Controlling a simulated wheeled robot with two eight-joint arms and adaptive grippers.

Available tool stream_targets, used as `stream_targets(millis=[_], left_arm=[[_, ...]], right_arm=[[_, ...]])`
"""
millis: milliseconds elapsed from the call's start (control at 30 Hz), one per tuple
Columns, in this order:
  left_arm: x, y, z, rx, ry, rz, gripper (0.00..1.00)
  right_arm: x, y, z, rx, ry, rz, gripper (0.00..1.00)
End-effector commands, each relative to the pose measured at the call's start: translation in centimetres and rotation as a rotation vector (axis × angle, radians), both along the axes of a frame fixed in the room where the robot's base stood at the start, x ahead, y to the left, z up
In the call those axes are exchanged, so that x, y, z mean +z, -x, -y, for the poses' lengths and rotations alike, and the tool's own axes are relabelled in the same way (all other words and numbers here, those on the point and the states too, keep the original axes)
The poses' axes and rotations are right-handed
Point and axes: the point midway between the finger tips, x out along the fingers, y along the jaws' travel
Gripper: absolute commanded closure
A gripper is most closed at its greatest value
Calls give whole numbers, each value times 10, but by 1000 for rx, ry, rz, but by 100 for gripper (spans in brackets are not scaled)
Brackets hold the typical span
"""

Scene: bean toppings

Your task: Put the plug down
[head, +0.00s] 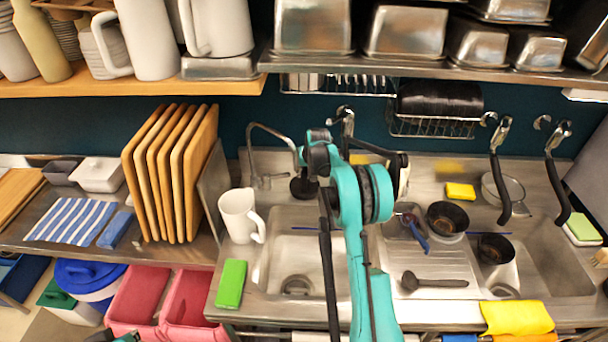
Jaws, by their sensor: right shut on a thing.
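My right gripper (312,158) is at the end of the teal arm, above the back edge of the sink, in front of the wall. It is shut on a dark round thing, which appears to be the plug (304,187). The plug is near the tap (270,160), over the back rim of the left basin; I cannot tell whether it touches the counter. The left basin (285,255) has a round drain (297,286) in its floor. Only a dark and teal sliver, likely my left arm, shows at the bottom left edge; its gripper is out of sight.
A white jug (240,215) and a green sponge (231,284) are left of the basin. Black bowls (447,217), a ladle (432,283) and a yellow sponge (460,191) are to the right. Wooden boards (170,170) stand further left. A steel shelf (420,70) hangs above.

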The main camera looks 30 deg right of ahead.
Motion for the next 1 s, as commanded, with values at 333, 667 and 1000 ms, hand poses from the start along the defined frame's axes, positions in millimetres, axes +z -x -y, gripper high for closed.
stream_targets(millis=[333, 667, 1000], left_arm=[[-1, 0, 0, 0, 0, 0, 100], [-4, 0, 0, 0, 0, 0, 100], [2, 0, 0, 0, 0, 0, 100]], right_arm=[[-6, -5, 1, 0, 0, 0, 100], [-9, -5, 1, 0, 0, 0, 62], [4, -1, 1, 0, 0, 0, 62]])
